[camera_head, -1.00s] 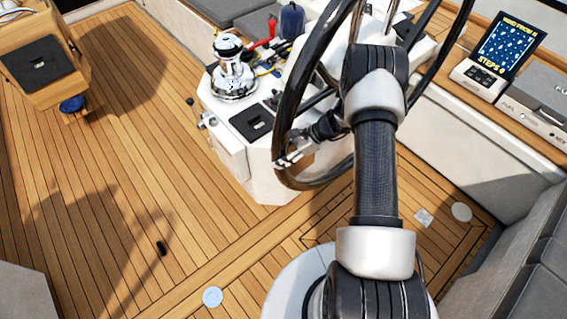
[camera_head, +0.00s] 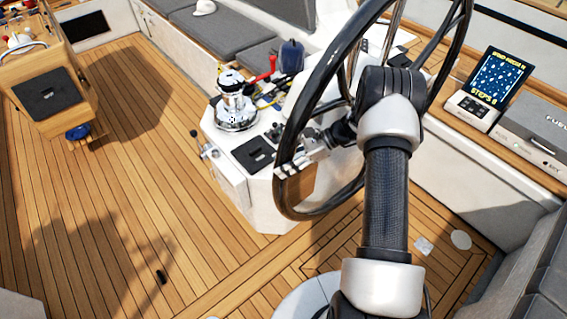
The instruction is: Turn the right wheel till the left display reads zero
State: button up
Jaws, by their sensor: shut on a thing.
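A large black steering wheel (camera_head: 281,190) stands on the white console, its right part behind my arm. My gripper (camera_head: 292,165) is shut on the lower left of its rim. My wrist and forearm cover much of the wheel's middle. A small dark-blue display (camera_head: 499,73) stands on the right ledge, with yellow text at its top and a line beginning "STEPS" below. Its last figure is too small to read surely. I cannot tell whether this is the left display.
A chrome winch (camera_head: 233,100), a red-handled lever (camera_head: 262,74) and a blue pouch (camera_head: 291,56) are on the console left of the wheel. A grey box (camera_head: 535,120) lies beside the display. A wooden cabinet (camera_head: 88,90) stands at left.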

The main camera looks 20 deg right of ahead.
jog(key=o, duration=1.5)
jog(key=shift+c, duration=0.2)
jog(key=shift+d+r, duration=0.1)
jog(key=v, duration=1.2)
